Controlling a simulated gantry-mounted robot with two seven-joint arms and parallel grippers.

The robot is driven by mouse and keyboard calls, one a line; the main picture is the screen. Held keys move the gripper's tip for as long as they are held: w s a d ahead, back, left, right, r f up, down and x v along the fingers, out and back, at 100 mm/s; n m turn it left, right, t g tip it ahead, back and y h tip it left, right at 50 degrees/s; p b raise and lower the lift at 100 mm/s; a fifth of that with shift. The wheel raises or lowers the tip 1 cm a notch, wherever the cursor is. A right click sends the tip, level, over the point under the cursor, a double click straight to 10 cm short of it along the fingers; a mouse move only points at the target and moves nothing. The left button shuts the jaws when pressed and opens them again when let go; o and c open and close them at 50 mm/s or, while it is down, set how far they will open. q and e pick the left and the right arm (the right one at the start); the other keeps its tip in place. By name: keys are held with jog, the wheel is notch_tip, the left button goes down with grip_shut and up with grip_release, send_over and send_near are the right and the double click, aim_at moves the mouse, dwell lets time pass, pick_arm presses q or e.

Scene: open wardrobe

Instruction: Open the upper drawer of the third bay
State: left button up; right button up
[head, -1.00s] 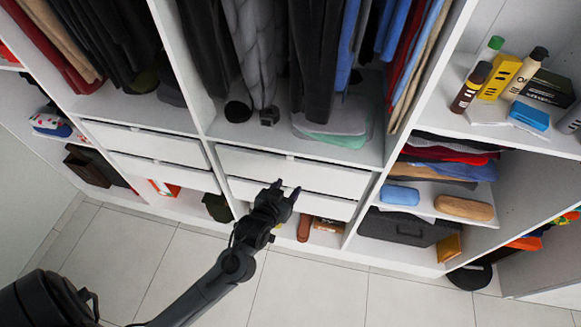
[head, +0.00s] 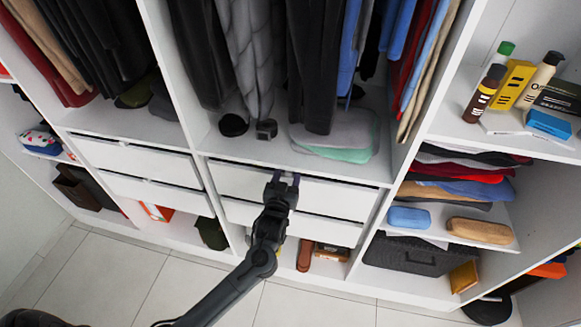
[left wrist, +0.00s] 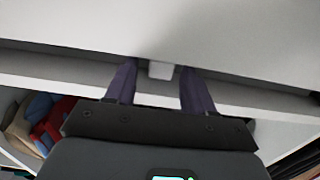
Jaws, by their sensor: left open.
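The upper drawer (head: 335,197) of the third bay has a plain white front and looks shut, with a dark gap along its top edge. My left gripper (head: 283,180) is at the top middle of this drawer front. In the left wrist view the two dark purple fingers (left wrist: 158,88) are spread, one on each side of a small pale tab (left wrist: 160,70) at the edge of the gap. I cannot tell whether they touch it. The lower drawer (head: 325,230) sits below, partly behind my left arm. My right gripper is out of view.
Folded clothes (head: 335,130) lie on the shelf above the drawers, under hanging clothes. The neighbouring bay on the left has two shut drawers (head: 135,160). A shelf on the right holds a blue case (head: 409,217) and a brown one. The tiled floor (head: 310,305) in front is clear.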

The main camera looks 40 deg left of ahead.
pick_arm(q)
jog(key=shift+x, duration=1.9)
grip_shut()
